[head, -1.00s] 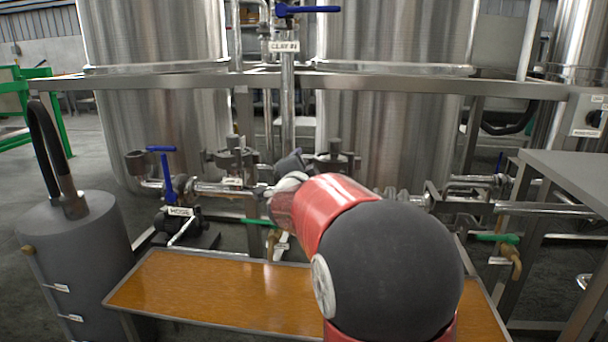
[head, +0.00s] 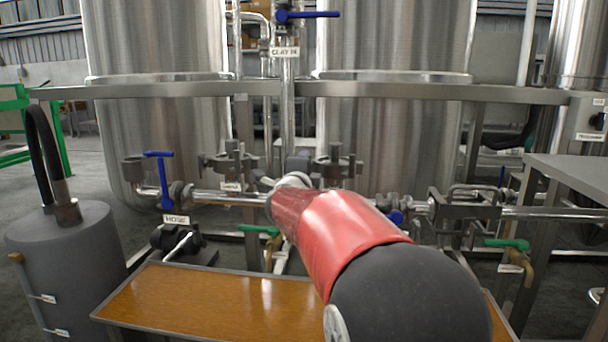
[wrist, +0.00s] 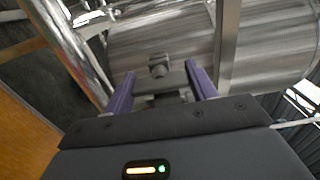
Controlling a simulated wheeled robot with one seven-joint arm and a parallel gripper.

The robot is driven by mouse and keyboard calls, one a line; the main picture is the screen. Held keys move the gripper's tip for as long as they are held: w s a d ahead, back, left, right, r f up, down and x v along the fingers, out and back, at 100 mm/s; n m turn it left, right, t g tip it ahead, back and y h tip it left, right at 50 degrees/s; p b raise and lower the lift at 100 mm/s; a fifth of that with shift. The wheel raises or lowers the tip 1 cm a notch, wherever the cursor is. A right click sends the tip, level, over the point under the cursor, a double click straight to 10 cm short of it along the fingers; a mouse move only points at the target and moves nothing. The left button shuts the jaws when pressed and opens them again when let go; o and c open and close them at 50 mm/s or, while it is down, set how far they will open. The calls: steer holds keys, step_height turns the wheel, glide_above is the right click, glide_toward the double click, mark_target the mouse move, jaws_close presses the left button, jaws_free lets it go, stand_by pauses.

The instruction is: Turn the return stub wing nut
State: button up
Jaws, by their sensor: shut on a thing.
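In the wrist view my gripper (wrist: 160,76) has its two purple fingers on either side of a dark grey wing nut (wrist: 172,80). The fingers are closed on its wide grey bar, with a small squarish knob showing just beyond it. In the head view my red and black arm reaches forward to the pipework, and its forearm hides the fingers and the nut. I cannot read a label on the held part, and I cannot tell how far it is turned.
Steel tanks (head: 390,130) stand behind a horizontal frame rail (head: 400,89). A blue-handled hose valve (head: 163,180) is to the left on the low pipe. A wooden-topped bench (head: 200,300) lies in front, with a grey cylinder (head: 70,260) at left and a grey table (head: 580,175) at right.

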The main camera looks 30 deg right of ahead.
stand_by(0.3)
steer(key=o, duration=1)
steer(key=shift+v, duration=3.9)
steer(key=shift+a, duration=0.1)
